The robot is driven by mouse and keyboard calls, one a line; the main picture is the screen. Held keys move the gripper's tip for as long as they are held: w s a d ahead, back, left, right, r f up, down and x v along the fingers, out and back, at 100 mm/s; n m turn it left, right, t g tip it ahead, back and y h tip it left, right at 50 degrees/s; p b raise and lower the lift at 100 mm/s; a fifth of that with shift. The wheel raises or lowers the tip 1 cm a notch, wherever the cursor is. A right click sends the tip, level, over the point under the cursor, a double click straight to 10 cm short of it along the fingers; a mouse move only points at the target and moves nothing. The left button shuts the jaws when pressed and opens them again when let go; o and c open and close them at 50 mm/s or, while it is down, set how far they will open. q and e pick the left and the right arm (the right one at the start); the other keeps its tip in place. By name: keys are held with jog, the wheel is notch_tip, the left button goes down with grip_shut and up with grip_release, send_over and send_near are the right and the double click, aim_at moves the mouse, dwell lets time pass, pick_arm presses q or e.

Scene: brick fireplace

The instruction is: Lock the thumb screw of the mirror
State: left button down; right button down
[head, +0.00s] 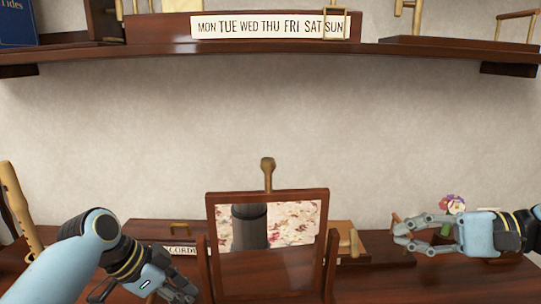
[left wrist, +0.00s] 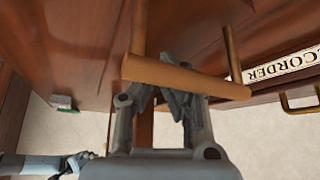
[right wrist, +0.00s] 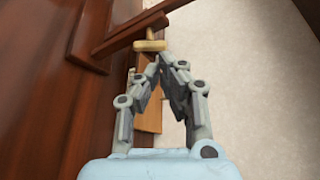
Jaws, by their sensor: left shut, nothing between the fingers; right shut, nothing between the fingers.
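The mirror (head: 310,262), in a dark wooden frame, stands upright at the bottom middle of the head view. In the right wrist view the thumb screw (right wrist: 150,45) shows just beyond my fingertips. My right gripper (head: 399,229) is to the right of the screw, shut and empty, with a gap between them. Its fingers (right wrist: 168,62) meet at the tips. My left gripper (head: 182,297) is low, left of the mirror, shut and empty. In the left wrist view its fingertips (left wrist: 165,98) are close to a light-brown bar handle (left wrist: 190,78).
A box lettered RECORDER, partly hidden, with a brass handle (head: 180,229) is behind my left arm. A flower pot (head: 443,234) stands behind my right gripper. A wooden recorder (head: 18,205) leans at the far left. A shelf with a weekday sign (head: 270,25) spans above; bare wall lies between.

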aim_at(348, 244)
jog(key=s+a+f, duration=0.2)
jog(key=a, duration=0.4)
jog(key=shift+s+f, duration=0.25)
jog(key=shift+f, duration=0.1)
dwell(0.4)
jog(key=shift+w+f, duration=0.1)
jog(key=shift+w, duration=0.55)
dwell(0.8)
jog(key=shift+w+r, duration=0.15)
jog(key=shift+r, duration=0.45)
jog(key=shift+w+r, duration=0.45)
jog(key=shift+r, duration=0.05)
dwell(0.4)
dwell(0.4)
